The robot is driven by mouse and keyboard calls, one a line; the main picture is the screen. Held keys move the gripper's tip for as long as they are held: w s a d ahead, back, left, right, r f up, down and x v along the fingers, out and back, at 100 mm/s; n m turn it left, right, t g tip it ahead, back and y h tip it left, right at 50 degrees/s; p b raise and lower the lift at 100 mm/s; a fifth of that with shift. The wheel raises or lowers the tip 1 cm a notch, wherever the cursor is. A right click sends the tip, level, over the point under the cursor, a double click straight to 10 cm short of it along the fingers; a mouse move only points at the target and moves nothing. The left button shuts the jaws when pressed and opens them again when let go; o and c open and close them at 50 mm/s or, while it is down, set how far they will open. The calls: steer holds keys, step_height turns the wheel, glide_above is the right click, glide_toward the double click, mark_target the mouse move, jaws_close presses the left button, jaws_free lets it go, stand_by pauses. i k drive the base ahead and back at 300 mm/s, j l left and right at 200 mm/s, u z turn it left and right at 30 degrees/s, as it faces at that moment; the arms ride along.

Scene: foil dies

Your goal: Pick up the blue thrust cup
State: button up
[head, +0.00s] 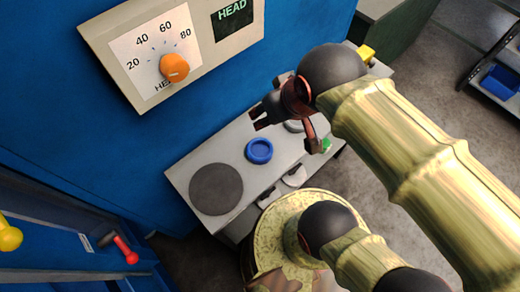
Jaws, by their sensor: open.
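The blue thrust cup (259,150) is a small round blue ring with a recessed middle. It sits on the light grey bench top (219,148), right of a dark round disc. My gripper (285,134) is above the bench, up and to the right of the cup in the picture. Its dark fingers are spread and nothing shows between them. The gripper and the cup look apart, but the height between them is hard to tell. My arm hides part of the bench's right side.
The dark round disc (216,189) lies on the bench's left part. A blue machine wall with a dial panel (123,54) and orange knob (174,67) rises behind. Pale small parts (294,175) sit at the front edge. A green piece (326,145) is near the right end.

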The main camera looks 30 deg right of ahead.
mark_target(259, 151)
steer(key=k+l+u, duration=0.35)
steer(key=k+l, duration=0.15)
steer(key=k, duration=0.3)
steer(key=k+l+u, duration=0.2)
steer(key=k, duration=0.2)
